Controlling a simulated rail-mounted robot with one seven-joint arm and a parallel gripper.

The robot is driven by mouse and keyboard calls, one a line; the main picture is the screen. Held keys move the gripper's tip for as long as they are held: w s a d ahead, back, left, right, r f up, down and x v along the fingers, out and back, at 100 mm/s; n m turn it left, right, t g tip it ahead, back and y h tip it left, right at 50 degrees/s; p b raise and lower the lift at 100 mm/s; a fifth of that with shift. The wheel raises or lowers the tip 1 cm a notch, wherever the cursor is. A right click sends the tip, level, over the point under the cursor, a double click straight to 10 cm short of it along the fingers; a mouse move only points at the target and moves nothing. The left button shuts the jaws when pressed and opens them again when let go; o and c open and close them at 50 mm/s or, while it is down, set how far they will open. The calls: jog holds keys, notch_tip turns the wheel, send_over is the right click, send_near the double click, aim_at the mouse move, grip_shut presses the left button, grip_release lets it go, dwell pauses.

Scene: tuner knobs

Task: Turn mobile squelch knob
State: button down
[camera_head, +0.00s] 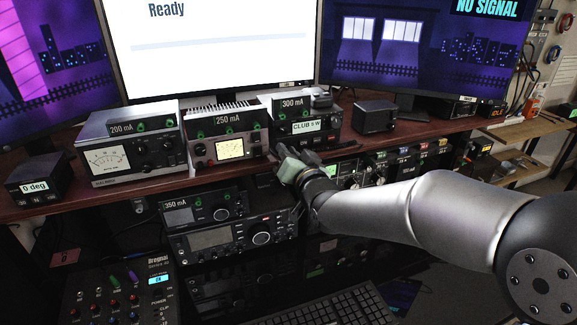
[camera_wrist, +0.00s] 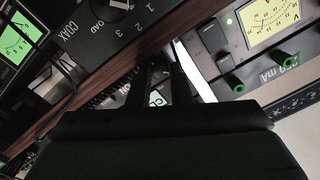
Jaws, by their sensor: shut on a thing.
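A small radio with a lit "CLUB 5 W" display (camera_head: 306,127) sits on the desk below the "300 mA" label. Part of its display also shows in the wrist view (camera_wrist: 156,98), between my fingers. My gripper (camera_head: 289,165) is just in front of and below this radio, at the desk's front edge. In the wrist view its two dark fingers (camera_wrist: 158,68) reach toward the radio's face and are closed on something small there. The fingers hide what they hold; I cannot make out the squelch knob or its angle.
A meter box labelled "250 mA" (camera_head: 228,150) stands left of the radio, with a "200 mA" meter box (camera_head: 125,155) farther left. A "350 mA" radio stack (camera_head: 230,238) sits below the desk edge (camera_head: 100,200). A dark box (camera_head: 374,117) stands to the right.

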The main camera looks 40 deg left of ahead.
jog(key=shift+m, duration=0.3)
jog(key=c, duration=1.3)
grip_release()
